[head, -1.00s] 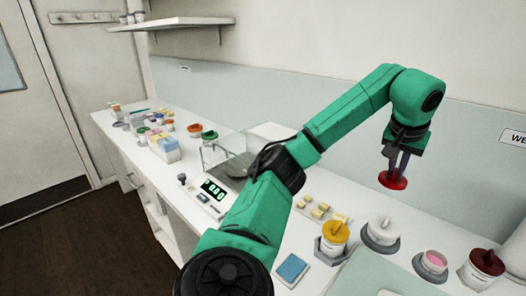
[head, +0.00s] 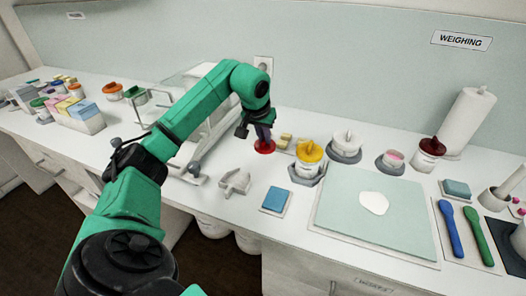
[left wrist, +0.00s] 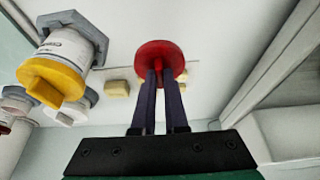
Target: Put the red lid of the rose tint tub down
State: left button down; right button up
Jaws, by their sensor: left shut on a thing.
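My left gripper (head: 263,134) is shut on the red lid (head: 264,146) by its upright grip, over the counter left of the yellow-lidded tub (head: 310,151). In the left wrist view, the red lid (left wrist: 160,58) sits at the fingertips (left wrist: 160,75). I cannot tell whether the lid touches the counter. The lidless tub with pink contents (head: 393,158) stands in a grey holder further right. My right gripper is out of view.
Small yellow blocks (head: 286,138) lie close beside the lid. A white-lidded tub (head: 346,142) and a dark-red-lidded tub (head: 432,147) stand at right. A blue pad (head: 275,199) and green mat (head: 375,222) lie in front. Bare counter lies around the blue pad.

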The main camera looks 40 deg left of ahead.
aim_at(264, 147)
pick_arm(q)
notch_tip(264, 147, down, 4)
jog(key=shift+d+f, duration=0.15)
jog(key=shift+f, duration=0.4)
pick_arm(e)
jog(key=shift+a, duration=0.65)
pick_arm(q)
jog(key=shift+f, duration=0.1)
jog(key=c, duration=0.9)
grip_release()
jog(key=shift+c, duration=0.2)
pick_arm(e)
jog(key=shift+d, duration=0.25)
pick_arm(q)
jog(key=shift+r, duration=0.25)
jog(key=v, duration=1.1)
jog(key=shift+s+r, duration=0.2)
jog(key=shift+r, duration=0.1)
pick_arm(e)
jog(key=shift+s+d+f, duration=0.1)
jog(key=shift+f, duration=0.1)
